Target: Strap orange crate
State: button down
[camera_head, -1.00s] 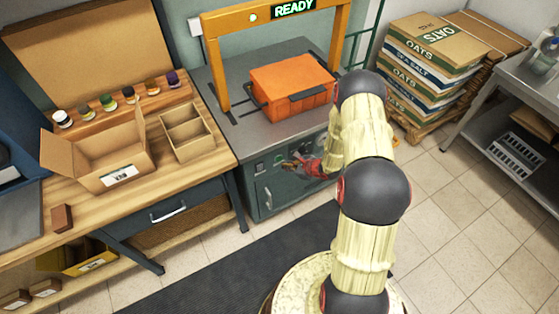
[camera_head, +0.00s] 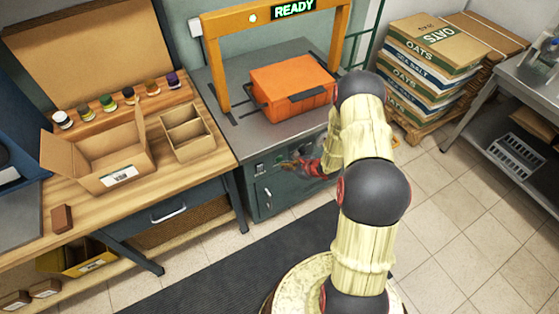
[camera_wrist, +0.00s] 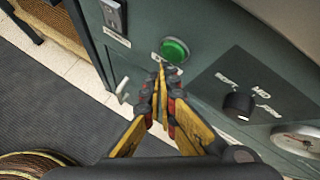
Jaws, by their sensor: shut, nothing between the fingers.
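The orange crate (camera_head: 294,86) sits shut on the grey top of the strapping machine (camera_head: 240,132), under the orange arch (camera_head: 222,62). A lit sign on the arch reads READY (camera_head: 294,8). My gripper (camera_head: 288,163) is at the machine's front panel, below the crate. In the wrist view my gripper (camera_wrist: 162,72) is shut and empty, its tips just below a green round button (camera_wrist: 174,50). I cannot tell whether the tips touch the button. A black dial (camera_wrist: 238,104) with several labelled settings is to the right.
A gauge (camera_wrist: 300,140) and a rocker switch (camera_wrist: 114,14) are also on the panel. A wooden bench (camera_head: 200,160) with an open carton (camera_head: 105,160) and several jars stands left. Floor at right is clear.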

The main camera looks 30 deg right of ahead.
jog(key=shift+w, duration=0.2)
dwell(0.4)
jog(key=shift+w+b, duration=0.25)
jog(key=shift+b, duration=0.05)
jog(key=shift+w, duration=0.45)
dwell(0.8)
jog(key=shift+s+b, duration=0.4)
jog(key=shift+s, duration=0.45)
jog(key=shift+s, duration=0.15)
jog(key=s, duration=0.4)
jog(key=shift+s, duration=0.4)
dwell(0.5)
